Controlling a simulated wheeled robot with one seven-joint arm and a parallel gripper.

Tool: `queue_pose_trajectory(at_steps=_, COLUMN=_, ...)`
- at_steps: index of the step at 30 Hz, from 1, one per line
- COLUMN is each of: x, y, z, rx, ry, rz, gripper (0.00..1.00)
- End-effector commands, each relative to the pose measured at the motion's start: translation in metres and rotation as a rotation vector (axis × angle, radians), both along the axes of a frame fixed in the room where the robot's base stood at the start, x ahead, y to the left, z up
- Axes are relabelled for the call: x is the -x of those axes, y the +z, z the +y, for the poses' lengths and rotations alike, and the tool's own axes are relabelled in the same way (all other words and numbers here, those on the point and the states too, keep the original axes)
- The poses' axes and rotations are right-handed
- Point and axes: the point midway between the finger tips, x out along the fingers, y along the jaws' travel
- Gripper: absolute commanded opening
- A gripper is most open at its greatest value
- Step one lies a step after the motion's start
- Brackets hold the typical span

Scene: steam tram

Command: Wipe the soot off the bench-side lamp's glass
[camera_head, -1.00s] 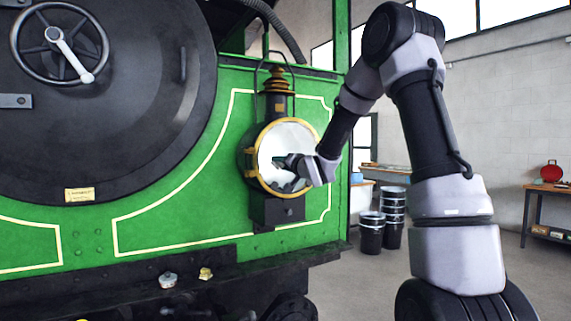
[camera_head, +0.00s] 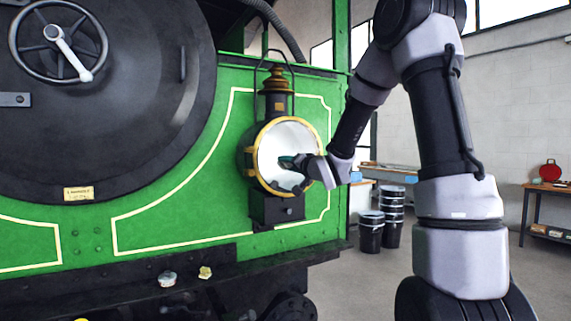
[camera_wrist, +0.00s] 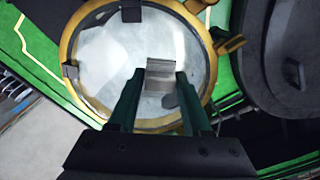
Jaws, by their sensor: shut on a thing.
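The lamp (camera_head: 276,104) has a black body, a brass cap and a brass-rimmed round glass (camera_head: 274,140), and it hangs on the green tram front. The glass is mostly pale in the head view. My gripper (camera_head: 288,161) is in front of the middle of the glass. In the wrist view, its two green fingers (camera_wrist: 160,76) are shut on a small grey pad (camera_wrist: 161,68) over the glass (camera_wrist: 110,50). A dark patch lies beside the right finger; I cannot tell whether it is soot, shadow or reflection. Contact of pad and glass is unclear.
A black smokebox door with a handwheel (camera_head: 60,42) is at the left. A dark ledge under the lamp carries small fittings (camera_head: 167,279). Black buckets (camera_head: 371,232) and a workbench (camera_head: 550,188) stand behind at the right. Open floor lies between them.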

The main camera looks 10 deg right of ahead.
Motion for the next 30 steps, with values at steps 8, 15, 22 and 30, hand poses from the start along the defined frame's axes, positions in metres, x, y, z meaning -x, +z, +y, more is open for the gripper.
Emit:
queue_pose_trajectory(at_steps=8, x=0.001, y=0.000, z=-0.001, rx=0.000, ry=-0.001, rz=0.000, gripper=0.04)
queue_pose_trajectory(at_steps=15, x=0.017, y=0.000, z=-0.006, rx=0.000, ry=-0.003, rz=0.000, gripper=0.04)
queue_pose_trajectory(at_steps=22, x=0.029, y=0.000, z=-0.010, rx=0.000, ry=-0.001, rz=-0.001, gripper=0.04)
queue_pose_trajectory(at_steps=30, x=0.028, y=0.000, z=-0.010, rx=0.000, ry=-0.001, rz=0.000, gripper=0.04)
